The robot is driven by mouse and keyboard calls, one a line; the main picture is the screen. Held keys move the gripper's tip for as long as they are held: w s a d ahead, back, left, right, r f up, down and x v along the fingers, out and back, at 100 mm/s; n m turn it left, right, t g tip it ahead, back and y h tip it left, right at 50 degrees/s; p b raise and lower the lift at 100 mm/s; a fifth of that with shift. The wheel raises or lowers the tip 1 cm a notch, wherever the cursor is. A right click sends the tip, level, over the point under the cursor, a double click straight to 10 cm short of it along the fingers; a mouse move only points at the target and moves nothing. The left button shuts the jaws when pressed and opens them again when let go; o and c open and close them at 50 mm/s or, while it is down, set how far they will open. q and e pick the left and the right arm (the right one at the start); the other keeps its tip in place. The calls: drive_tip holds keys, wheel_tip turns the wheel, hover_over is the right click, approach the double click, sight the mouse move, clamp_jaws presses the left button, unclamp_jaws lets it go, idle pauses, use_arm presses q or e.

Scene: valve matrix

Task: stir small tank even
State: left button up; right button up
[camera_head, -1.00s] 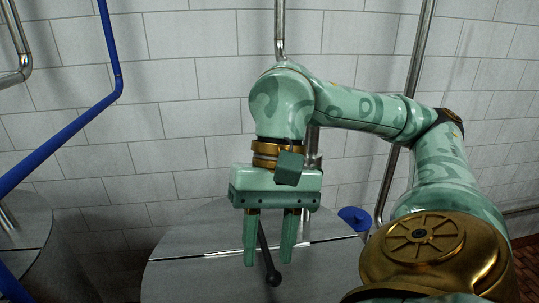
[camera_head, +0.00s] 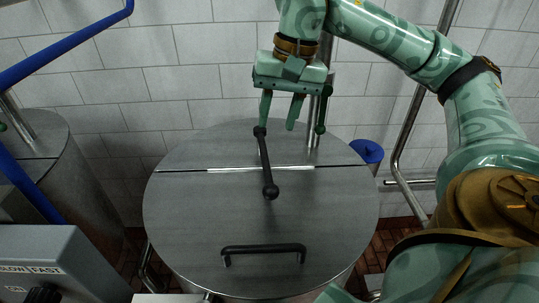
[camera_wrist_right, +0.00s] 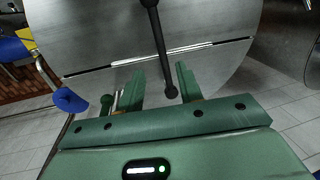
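A round steel tank (camera_head: 205,225) with a flat lid stands in the middle of the head view. A dark crank rod (camera_head: 265,163) with a ball at each end lies over the lid's middle; it also shows in the right wrist view (camera_wrist_right: 158,42). My right gripper (camera_head: 281,122) is open above the lid's far half, its fingers apart. In the head view its left fingertip is close to the rod's far ball (camera_head: 259,131). In the right wrist view that ball appears between the fingers (camera_wrist_right: 161,85); I cannot tell whether they touch it. My left gripper is out of view.
A black handle (camera_head: 264,249) sits on the lid's front. A green ball-ended lever (camera_head: 321,117) is beside my right gripper. A grey SLOW/FAST control box (camera_head: 70,255) stands lower left, near another steel tank (camera_head: 85,185). Blue pipes (camera_head: 70,48) cross the left side.

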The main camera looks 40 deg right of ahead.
sight(266, 160)
drive_tip(key=f, duration=0.2)
drive_tip(key=a+f+b, duration=0.1)
drive_tip(key=f, duration=0.2)
drive_tip(key=w+f, duration=0.1)
drive_tip(key=f, duration=0.1)
drive_tip(key=shift+a+f+b, duration=0.2)
drive_tip(key=shift+f+b, duration=0.05)
drive_tip(key=shift+b, duration=0.05)
drive_tip(key=shift+a+f, duration=0.1)
drive_tip(key=shift+f, duration=0.55)
drive_tip(key=shift+w, duration=0.1)
clamp_jaws()
